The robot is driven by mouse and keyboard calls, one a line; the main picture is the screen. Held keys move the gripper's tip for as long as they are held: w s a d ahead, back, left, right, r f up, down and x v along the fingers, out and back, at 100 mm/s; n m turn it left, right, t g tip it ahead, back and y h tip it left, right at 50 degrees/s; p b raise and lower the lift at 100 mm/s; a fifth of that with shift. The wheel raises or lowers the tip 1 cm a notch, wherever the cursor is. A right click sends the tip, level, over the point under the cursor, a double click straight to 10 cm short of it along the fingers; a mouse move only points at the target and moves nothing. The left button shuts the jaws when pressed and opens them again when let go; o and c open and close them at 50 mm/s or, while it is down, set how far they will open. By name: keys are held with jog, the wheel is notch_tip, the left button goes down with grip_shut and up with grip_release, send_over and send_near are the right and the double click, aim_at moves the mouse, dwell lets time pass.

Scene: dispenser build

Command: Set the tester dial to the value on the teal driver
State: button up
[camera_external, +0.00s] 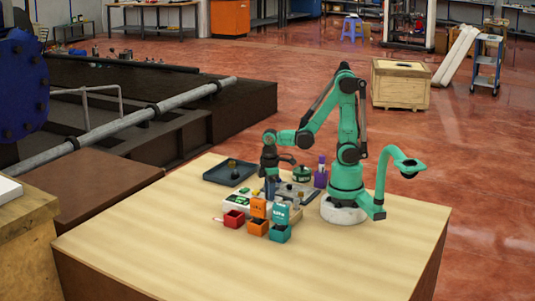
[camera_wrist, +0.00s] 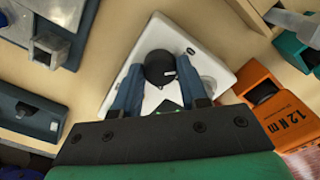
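The white tester (camera_wrist: 215,42) lies under my gripper in the wrist view, with its round black dial (camera_wrist: 160,66) between my two blue fingers. My gripper (camera_wrist: 161,72) has its fingers apart, one on each side of the dial; I cannot tell whether they touch it. A small pointer mark shows on the dial, but its value is unreadable. In the external view my gripper (camera_external: 270,190) points down by the tester (camera_external: 234,206). A teal holder (camera_external: 280,233) with a label stands at the front; its label is too small to read. A teal part also shows at the wrist view's edge (camera_wrist: 297,50).
An orange holder (camera_external: 257,227) marked 1.2 N m in the wrist view (camera_wrist: 272,108) and a red holder (camera_external: 234,218) stand nearby. A dark tray (camera_external: 212,173), a green round item (camera_external: 302,174) and a purple item (camera_external: 320,178) are behind. The table front is clear.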

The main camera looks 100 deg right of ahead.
grip_shut()
jog(key=shift+m, duration=0.3)
jog(key=m, duration=0.3)
jog(key=shift+m, duration=2.6)
jog(key=o, duration=0.6)
grip_release()
